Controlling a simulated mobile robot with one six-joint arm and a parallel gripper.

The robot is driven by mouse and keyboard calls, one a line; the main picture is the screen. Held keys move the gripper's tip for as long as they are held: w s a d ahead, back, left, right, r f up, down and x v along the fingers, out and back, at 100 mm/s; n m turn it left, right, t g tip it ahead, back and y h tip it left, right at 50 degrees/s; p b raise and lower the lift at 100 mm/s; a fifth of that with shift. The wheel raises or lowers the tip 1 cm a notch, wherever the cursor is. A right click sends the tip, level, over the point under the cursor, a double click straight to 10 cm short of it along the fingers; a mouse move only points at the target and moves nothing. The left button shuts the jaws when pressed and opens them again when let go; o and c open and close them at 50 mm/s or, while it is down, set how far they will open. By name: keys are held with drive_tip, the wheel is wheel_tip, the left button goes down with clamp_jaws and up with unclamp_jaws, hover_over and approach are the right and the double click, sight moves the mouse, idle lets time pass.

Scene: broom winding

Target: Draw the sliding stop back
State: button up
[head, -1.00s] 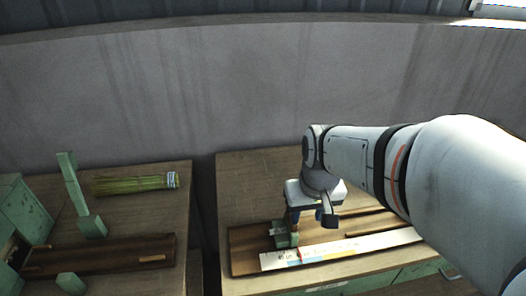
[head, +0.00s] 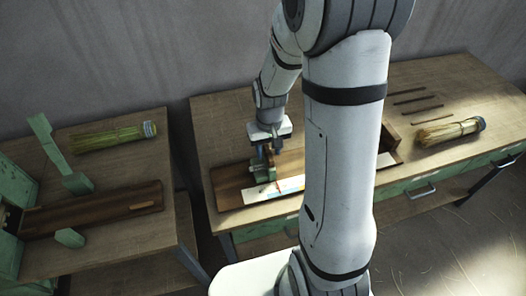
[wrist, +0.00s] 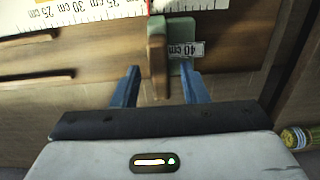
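The sliding stop (head: 262,172) is a green block on a dark wooden board (head: 228,187), towards the board's left end. In the wrist view the stop (wrist: 187,36) carries a "40 cm" label and an upright wooden handle (wrist: 157,58). A white ruler strip (wrist: 75,12) with centimetre marks runs along the board. My gripper (wrist: 160,84) has blue fingers spread on either side of the handle, with gaps visible on both sides. In the head view my gripper (head: 266,148) is right over the stop, and my arm hides the middle of the board.
A bundle of bristles (head: 450,130) and several thin dark rods (head: 415,100) lie on the bench's right part. On the left bench are another bristle bundle (head: 113,136), a green upright piece (head: 60,155) and a second wooden board (head: 110,208). A gap separates the benches.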

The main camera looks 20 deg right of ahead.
drive_tip(key=shift+f, duration=0.7)
drive_tip(key=shift+c, duration=0.6)
clamp_jaws()
